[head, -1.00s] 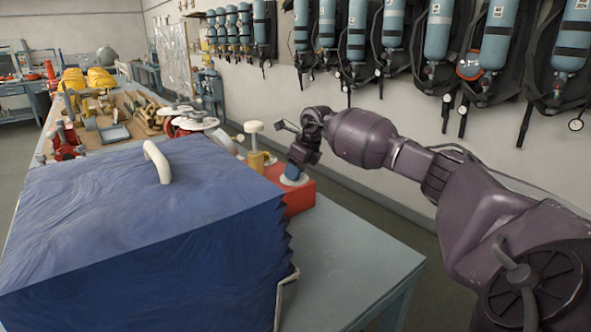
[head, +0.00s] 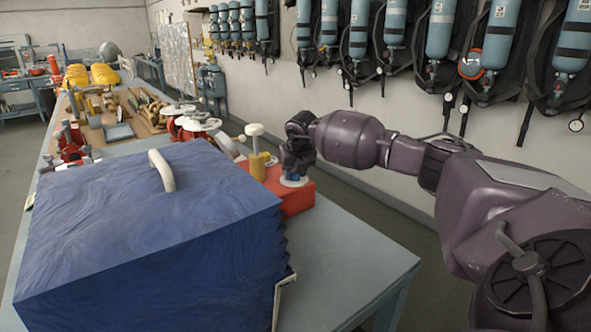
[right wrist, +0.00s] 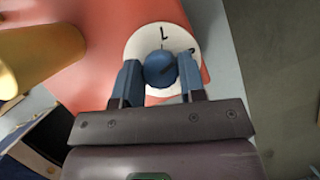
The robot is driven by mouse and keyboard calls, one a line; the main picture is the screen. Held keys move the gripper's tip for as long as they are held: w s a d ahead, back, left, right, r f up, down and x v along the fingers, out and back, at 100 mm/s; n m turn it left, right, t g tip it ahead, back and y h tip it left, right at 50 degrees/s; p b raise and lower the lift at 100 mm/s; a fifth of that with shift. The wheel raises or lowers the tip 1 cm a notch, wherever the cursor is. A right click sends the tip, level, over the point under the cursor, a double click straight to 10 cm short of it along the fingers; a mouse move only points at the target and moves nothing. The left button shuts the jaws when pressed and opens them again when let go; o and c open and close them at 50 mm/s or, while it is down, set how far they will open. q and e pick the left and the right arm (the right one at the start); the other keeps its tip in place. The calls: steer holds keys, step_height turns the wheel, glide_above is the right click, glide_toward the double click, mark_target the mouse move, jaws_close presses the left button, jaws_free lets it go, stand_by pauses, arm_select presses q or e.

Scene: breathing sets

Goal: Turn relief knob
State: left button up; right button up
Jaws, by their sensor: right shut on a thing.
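The relief knob is a round blue knob (right wrist: 160,69) on a white dial plate (right wrist: 189,42) with dark marks, on top of a red box. In the head view the white dial plate (head: 295,181) shows at the right end of the red box (head: 299,201), and the knob is mostly hidden by my gripper. My right gripper (head: 294,172) reaches down onto it from above. In the right wrist view its two blue fingers (right wrist: 160,82) sit on either side of the knob, shut on it. My left gripper is not in view.
A large blue bellows-like case (head: 90,215) with a pale handle (head: 162,170) stands left of the red box. A yellow post (head: 257,165) with a white cap is close beside my gripper. The table (head: 350,250) is clear at the front right.

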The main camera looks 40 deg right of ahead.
steer(key=shift+m+g+h, duration=0.3)
steer(key=shift+m+h, duration=0.1)
steer(key=shift+m, duration=0.9)
steer(key=o, duration=0.9)
steer(key=v, duration=1.1)
steer(key=shift+w+a, duration=0.1)
